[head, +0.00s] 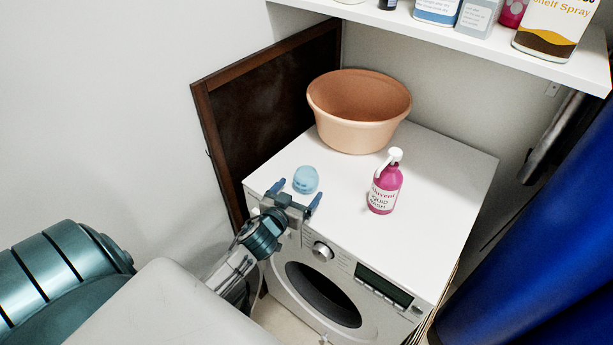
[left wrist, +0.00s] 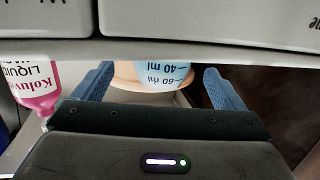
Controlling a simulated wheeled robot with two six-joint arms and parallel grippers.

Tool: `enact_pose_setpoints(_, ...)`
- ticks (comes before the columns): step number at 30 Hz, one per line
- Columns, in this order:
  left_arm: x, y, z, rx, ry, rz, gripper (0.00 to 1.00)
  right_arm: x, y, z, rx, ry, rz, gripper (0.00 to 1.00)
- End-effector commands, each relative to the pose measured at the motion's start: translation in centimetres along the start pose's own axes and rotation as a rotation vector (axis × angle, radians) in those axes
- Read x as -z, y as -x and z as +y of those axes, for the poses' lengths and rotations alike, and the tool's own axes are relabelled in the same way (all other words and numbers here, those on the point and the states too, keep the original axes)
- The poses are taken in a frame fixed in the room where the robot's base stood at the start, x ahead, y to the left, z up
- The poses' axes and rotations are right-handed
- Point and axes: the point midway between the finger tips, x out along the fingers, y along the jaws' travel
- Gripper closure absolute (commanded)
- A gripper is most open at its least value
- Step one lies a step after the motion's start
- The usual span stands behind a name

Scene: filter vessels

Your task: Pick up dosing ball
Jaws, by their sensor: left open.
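The dosing ball (head: 306,180) is a small translucent light blue cup on the white top of the washing machine, near its front left corner. My left gripper (head: 296,196) is open at the machine's front edge, with its blue fingers pointing towards the ball. In the left wrist view the ball (left wrist: 163,76) shows between the two fingertips, with 40 ml and 60 ml marks upside down. Its other end is hidden by a pale edge across that view. I cannot tell whether the fingers touch it. My right gripper is not in view.
A pink liquid wash bottle (head: 384,186) stands right of the ball on the washing machine (head: 445,185). A peach basin (head: 360,125) stands behind. A dark framed board (head: 265,105) leans at the left. A white shelf (head: 480,50) with bottles hangs above.

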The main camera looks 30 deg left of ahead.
Motion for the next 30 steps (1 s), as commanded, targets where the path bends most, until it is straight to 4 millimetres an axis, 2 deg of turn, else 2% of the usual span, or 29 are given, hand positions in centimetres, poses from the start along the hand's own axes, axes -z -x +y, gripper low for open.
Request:
enact_pose_setpoints(5, 0.2, -1.2, -0.1, 0.001, 0.000, 0.000, 0.08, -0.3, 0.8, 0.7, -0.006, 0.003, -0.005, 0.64)
enact_pose_setpoints(10, 0.3, -3.5, -0.3, 0.001, 0.000, -0.001, 0.08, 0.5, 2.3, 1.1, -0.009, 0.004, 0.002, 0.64)
enact_pose_setpoints(15, 0.0, -5.3, -0.3, 0.001, 0.000, -0.002, 0.08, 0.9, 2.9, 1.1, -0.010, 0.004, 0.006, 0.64)
enact_pose_setpoints(24, -0.2, -5.7, -0.3, 0.000, -0.001, -0.001, 0.08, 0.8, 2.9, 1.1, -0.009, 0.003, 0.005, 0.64)
enact_pose_setpoints(30, -0.2, -5.7, -0.3, 0.000, -0.001, -0.002, 0.48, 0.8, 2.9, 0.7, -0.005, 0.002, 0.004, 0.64)
